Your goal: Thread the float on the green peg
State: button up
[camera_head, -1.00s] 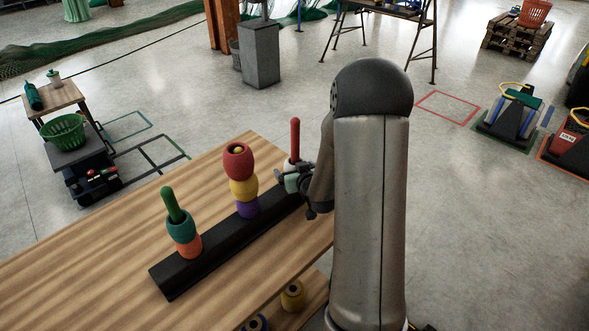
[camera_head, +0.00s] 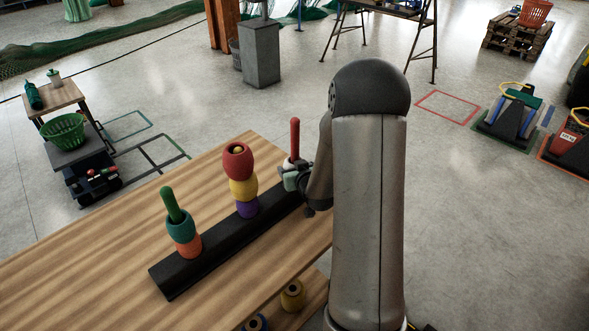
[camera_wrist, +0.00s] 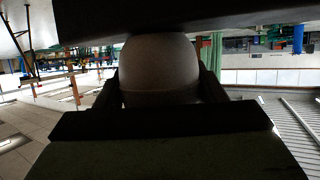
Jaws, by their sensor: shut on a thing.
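The green peg (camera_head: 172,205) stands at the near left end of a black bar, with a teal float (camera_head: 182,228) above an orange float (camera_head: 189,247) around it. The red peg (camera_head: 295,138) stands at the bar's far right end. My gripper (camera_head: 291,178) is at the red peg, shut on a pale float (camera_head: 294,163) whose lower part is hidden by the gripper. The pale float (camera_wrist: 160,70) sits between the fingers in the wrist view. It appears to be around the red peg. A middle peg carries red (camera_head: 237,160), yellow (camera_head: 244,188) and purple (camera_head: 247,208) floats.
The black bar (camera_head: 210,257) lies along the wooden table (camera_head: 100,260). Loose floats, one tan (camera_head: 292,296) and one blue (camera_head: 256,323), lie on a lower shelf at the front. The table left of the bar is clear.

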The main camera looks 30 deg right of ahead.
jog(key=shift+r+p, duration=6.4)
jog(key=shift+r, duration=5.55)
